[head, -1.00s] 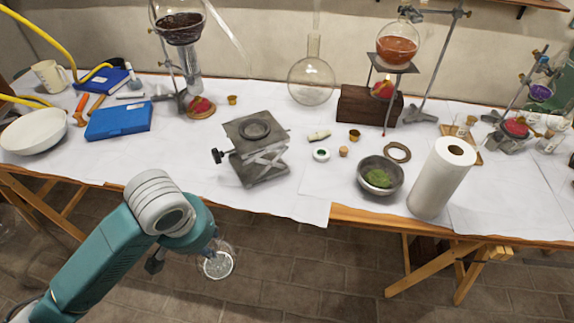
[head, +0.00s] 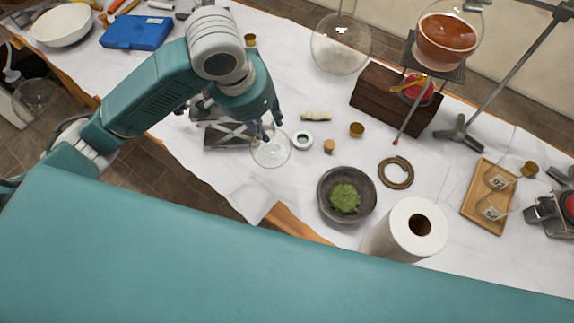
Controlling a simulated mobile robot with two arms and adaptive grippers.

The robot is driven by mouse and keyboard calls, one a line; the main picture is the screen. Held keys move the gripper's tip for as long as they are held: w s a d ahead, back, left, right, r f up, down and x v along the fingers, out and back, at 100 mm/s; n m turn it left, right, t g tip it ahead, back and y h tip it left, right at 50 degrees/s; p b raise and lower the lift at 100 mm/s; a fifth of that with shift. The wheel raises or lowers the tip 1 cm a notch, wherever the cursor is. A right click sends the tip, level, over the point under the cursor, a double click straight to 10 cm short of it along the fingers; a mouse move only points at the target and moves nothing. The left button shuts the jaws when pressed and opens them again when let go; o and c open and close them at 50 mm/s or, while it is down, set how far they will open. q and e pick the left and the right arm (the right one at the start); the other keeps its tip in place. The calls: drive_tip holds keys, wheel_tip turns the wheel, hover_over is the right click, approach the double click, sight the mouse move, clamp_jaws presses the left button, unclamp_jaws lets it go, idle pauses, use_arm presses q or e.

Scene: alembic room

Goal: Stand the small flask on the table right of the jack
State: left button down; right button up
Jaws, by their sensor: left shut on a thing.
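The small clear flask (head: 271,151) is in my left gripper (head: 268,128), which is shut on its upper part. The flask's round body shows below the fingers, over the white tabletop, just right of the jack. I cannot tell whether it touches the table. The grey lab jack (head: 228,136) stands near the table's front edge, its top mostly hidden by my left arm. My right gripper is not in view.
A white ring-shaped item (head: 302,140), a cork (head: 329,146) and a pale stopper (head: 316,116) lie close right of the flask. A grey bowl with green matter (head: 325,198) and a paper roll (head: 389,236) stand farther right. A large round flask (head: 341,52) stands behind.

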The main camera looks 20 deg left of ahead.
sight(274, 130)
use_arm(q)
drive_tip(key=r+m, duration=0.1)
drive_tip(key=r, duration=0.1)
drive_tip(key=w+d+r+m, duration=0.1)
drive_tip(key=r, duration=0.1)
drive_tip(key=r+m, duration=0.1)
drive_tip(key=r, duration=0.1)
drive_tip(key=shift+w+d+h, duration=0.2)
drive_tip(key=shift+d+h, duration=0.1)
wheel_tip(274, 130, up, 4)
drive_tip(key=r+m+p, duration=0.1)
drive_tip(key=m, duration=0.2)
drive_tip(key=shift+g, duration=0.4)
drive_tip(key=f, duration=0.5)
drive_tip(key=f+p, duration=0.1)
drive_tip(key=f, duration=0.9)
drive_tip(key=shift+s+d+f, duration=0.25)
drive_tip(key=shift+s+d, duration=0.05)
drive_tip(key=shift+s, duration=0.05)
drive_tip(key=shift+f+p, duration=0.4)
drive_tip(key=shift+f, duration=1.95)
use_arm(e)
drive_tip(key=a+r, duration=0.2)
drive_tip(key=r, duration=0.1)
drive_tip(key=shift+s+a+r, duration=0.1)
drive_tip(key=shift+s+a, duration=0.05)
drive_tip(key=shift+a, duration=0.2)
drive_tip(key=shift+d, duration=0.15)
